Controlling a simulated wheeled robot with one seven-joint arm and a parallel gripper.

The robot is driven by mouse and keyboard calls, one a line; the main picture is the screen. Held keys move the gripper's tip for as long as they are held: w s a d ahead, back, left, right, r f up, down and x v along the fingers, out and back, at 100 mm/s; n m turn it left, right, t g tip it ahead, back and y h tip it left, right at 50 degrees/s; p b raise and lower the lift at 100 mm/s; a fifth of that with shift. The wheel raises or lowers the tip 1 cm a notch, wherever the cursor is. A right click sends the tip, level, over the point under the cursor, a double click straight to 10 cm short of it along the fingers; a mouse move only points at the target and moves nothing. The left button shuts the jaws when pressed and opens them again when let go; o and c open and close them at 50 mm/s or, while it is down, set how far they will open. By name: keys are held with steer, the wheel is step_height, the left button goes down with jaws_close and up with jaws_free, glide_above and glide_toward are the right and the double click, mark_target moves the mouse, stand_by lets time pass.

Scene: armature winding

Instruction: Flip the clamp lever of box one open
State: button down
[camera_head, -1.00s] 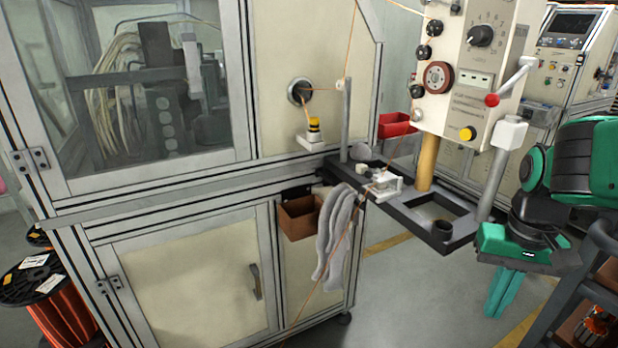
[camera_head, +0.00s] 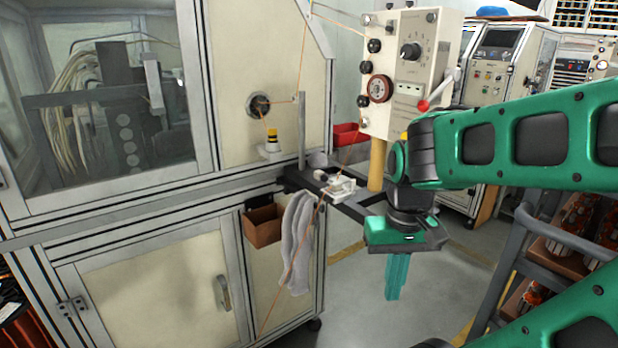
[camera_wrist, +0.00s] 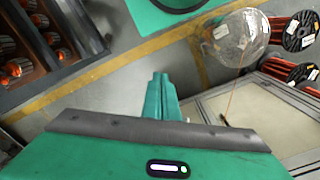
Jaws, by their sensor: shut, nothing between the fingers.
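The control box (camera_head: 410,60) stands on a yellow post (camera_head: 376,165) beside the large machine cabinet. It has a dial, several black knobs and a red-brown wheel. A pale lever with a red ball end (camera_head: 423,105) sticks up at a slant on its right side; I take this as the clamp lever, though no label is readable. My gripper (camera_head: 396,295) points down, shut and empty, in front of and below the box, well apart from the lever. Its fingers (camera_wrist: 162,95) show together in the wrist view. My arm hides the box's lower right corner.
A dark shelf (camera_head: 350,208) with a white fixture (camera_head: 338,187) juts out under the box. A rack (camera_head: 540,255) with wound parts stands at right. Floor below my gripper is clear.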

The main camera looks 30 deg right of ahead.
steer(key=w+r+n+t+h, duration=0.1)
steer(key=w+r+n+h, duration=0.1)
steer(key=w+r+n, duration=0.7)
steer(key=w+r+n+h, duration=0.1)
steer(key=w+r+n, duration=0.4)
steer(key=w, duration=0.8)
steer(key=w+a+r+n+t+h, duration=0.1)
steer(key=w+a+r+n, duration=0.3)
steer(key=w, duration=0.4)
steer(key=shift+a+r+n, duration=0.15)
steer(key=shift+a+n, duration=0.15)
steer(key=shift+n, duration=0.5)
steer(key=d+f, duration=0.6)
steer(key=f, duration=0.1)
steer(key=shift+d, duration=0.2)
